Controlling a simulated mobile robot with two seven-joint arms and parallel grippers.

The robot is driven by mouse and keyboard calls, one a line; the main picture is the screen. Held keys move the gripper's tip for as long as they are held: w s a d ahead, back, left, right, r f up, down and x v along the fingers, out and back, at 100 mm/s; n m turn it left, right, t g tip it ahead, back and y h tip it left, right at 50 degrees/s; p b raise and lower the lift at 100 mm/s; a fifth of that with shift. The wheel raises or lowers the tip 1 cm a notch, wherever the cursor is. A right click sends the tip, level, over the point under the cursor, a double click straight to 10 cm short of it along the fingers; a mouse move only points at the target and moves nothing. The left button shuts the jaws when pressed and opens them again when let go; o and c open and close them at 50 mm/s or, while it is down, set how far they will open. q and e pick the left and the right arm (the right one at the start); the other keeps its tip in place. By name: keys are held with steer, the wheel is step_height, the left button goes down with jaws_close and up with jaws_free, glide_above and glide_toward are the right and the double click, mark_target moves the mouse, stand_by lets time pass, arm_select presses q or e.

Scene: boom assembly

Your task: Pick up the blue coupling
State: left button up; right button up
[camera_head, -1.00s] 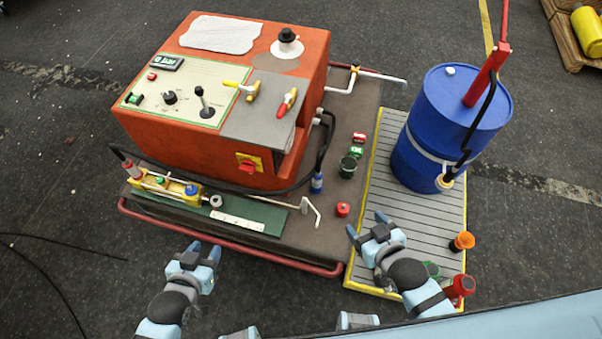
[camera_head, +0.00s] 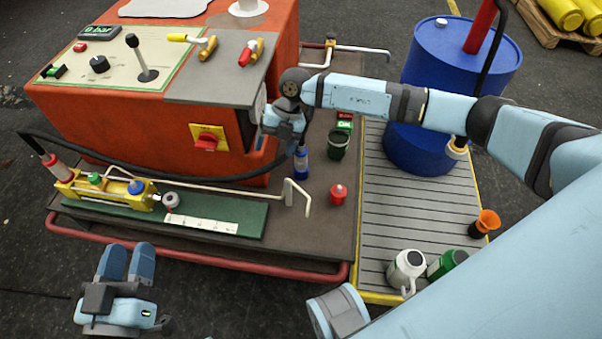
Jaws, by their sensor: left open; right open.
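The blue coupling (camera_head: 303,163) stands upright on the dark deck beside the orange machine, at the end of the black hose. My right gripper (camera_head: 288,138) is open, pointing down just above the coupling and slightly to its left. The gripper hides the coupling's top and part of the hose, so I cannot tell whether they touch. My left gripper (camera_head: 128,262) is open and empty, low at the left in front of the red rail.
A dark green cup (camera_head: 337,144) and a red-topped piece (camera_head: 338,194) stand close right of the coupling. A white bent lever (camera_head: 288,190) is in front. The orange machine (camera_head: 235,150) is close on the left. A blue drum (camera_head: 440,60) stands right, behind my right arm.

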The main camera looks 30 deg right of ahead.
mark_target(301, 143)
steer(key=w+d+h+b, duration=0.1)
steer(key=d, duration=0.2)
steer(key=w+d+f+m+h+b, duration=0.1)
steer(key=w+d+h, duration=0.1)
steer(key=d, duration=0.2)
steer(key=w+d+t+h+b, duration=0.1)
steer(key=w+d+h, duration=0.1)
steer(key=d, duration=0.2)
steer(key=shift+f, duration=0.15)
step_height(301, 143, down, 7)
steer(key=shift+f+b, duration=0.1)
steer(key=shift+b, duration=0.95)
steer(key=f+b, duration=0.1)
steer(key=f, duration=0.1)
steer(key=f+b, duration=0.2)
steer(key=f, duration=0.1)
steer(key=shift+w+a+f, duration=0.25)
steer(key=shift+w+f, duration=0.1)
steer(key=shift+w, duration=0.05)
arm_select(q)
step_height(301, 143, down, 9)
steer(key=d+m+g, duration=0.1)
steer(key=g, duration=0.1)
steer(key=shift+s+g+h, duration=0.2)
steer(key=shift+g+h, duration=0.1)
steer(key=shift+g, duration=0.1)
steer(key=shift+r, duration=0.1)
arm_select(e)
steer(key=shift+r, duration=0.1)
steer(key=c, duration=1.2)
